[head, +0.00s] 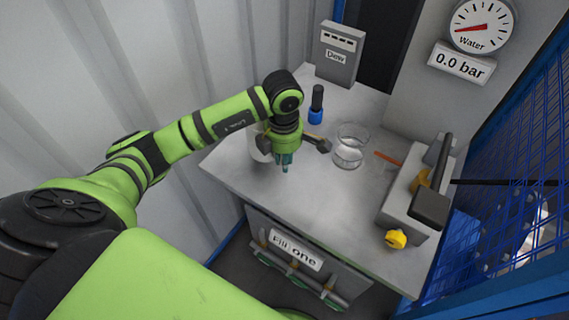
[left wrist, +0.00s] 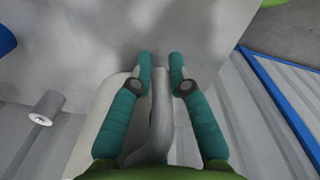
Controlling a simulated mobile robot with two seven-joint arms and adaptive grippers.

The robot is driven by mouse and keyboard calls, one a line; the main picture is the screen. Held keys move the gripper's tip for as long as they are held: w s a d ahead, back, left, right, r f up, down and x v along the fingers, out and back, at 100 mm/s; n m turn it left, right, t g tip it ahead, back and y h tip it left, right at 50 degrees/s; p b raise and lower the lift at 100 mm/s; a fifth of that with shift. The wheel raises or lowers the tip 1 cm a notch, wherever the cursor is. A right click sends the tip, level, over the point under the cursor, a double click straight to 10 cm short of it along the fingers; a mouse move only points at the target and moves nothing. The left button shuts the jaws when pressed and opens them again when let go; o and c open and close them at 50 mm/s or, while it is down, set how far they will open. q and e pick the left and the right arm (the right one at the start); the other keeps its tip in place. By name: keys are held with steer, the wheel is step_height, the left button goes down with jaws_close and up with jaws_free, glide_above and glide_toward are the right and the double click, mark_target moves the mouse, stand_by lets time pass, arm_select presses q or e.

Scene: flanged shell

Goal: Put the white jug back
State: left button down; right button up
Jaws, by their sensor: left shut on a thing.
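The white jug (head: 259,149) is mostly hidden behind my left gripper in the head view, at the left part of the grey worktop (head: 300,205). In the left wrist view, its pale handle (left wrist: 160,115) runs between my teal fingers, with part of its pale body just left of them. My left gripper (head: 285,168) points down and is shut on the handle; it also shows in the left wrist view (left wrist: 160,75). I cannot tell whether the jug touches the worktop. My right gripper is not in view.
A glass vessel (head: 350,146) and a black-and-blue bottle-like object (head: 316,105) stand close right of my gripper. A grey box marked "Dew" (head: 338,54) is behind. A grey block with a black lever (head: 430,206) and yellow knob (head: 396,239) stands right. The front worktop is clear.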

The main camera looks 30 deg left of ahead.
arm_select(q)
step_height(320, 180, down, 3)
steer(key=shift+p, duration=0.4)
steer(key=shift+f, duration=0.1)
steer(key=shift+f, duration=0.1)
steer(key=c, duration=1.6)
jaws_free()
steer(key=shift+f+b, duration=0.1)
steer(key=shift+b, duration=0.2)
steer(key=o, duration=0.4)
